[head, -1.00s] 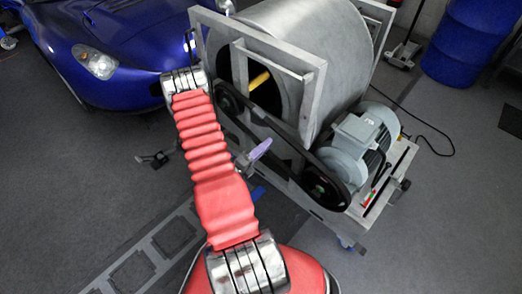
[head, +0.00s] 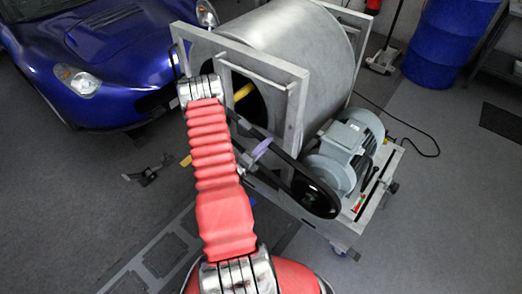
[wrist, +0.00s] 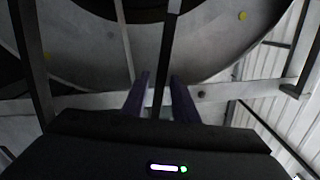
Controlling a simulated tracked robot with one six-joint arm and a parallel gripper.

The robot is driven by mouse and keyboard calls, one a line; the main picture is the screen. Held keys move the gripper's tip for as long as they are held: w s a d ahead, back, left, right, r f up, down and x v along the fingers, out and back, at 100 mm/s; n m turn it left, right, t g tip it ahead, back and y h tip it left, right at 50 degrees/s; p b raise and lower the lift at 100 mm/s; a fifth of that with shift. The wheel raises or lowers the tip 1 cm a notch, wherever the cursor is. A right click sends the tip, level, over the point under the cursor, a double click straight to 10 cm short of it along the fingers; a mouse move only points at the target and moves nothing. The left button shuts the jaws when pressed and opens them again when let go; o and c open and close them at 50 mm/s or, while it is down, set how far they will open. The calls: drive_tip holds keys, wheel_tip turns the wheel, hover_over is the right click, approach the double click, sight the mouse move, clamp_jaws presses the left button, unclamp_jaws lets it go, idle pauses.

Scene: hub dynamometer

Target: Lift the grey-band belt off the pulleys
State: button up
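The black belt (head: 285,172) runs on the near side of the dynamometer, from behind my arm down to the lower right pulley (head: 316,197). Its upper left part is hidden by my arm. I cannot make out a grey band in the head view. My gripper (head: 262,148) has purple fingers, one showing against the belt's upper run. In the wrist view my gripper (wrist: 160,88) has its two fingers apart. A dark narrow strip, seemingly the belt (wrist: 163,65), runs lengthwise through the gap between them. I cannot tell whether either finger touches it.
The large metal drum (head: 305,45) sits in a grey frame (head: 296,110) close behind my gripper. A grey motor (head: 350,140) stands to the right of the belt. A blue car (head: 100,60) is at the left and a blue barrel (head: 447,45) at the back.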

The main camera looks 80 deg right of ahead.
drive_tip(key=shift+x, duration=0.85)
drive_tip(key=shift+c, duration=0.7)
clamp_jaws()
drive_tip(key=shift+w, duration=0.15)
drive_tip(key=shift+w+d+r, duration=0.15)
drive_tip(key=shift+w+r, duration=0.1)
drive_tip(key=shift+r, duration=0.1)
drive_tip(key=shift+v, duration=2.75)
idle(1.1)
drive_tip(key=v, duration=1)
drive_tip(key=shift+w+r, duration=0.15)
drive_tip(key=shift+r, duration=0.15)
idle(0.9)
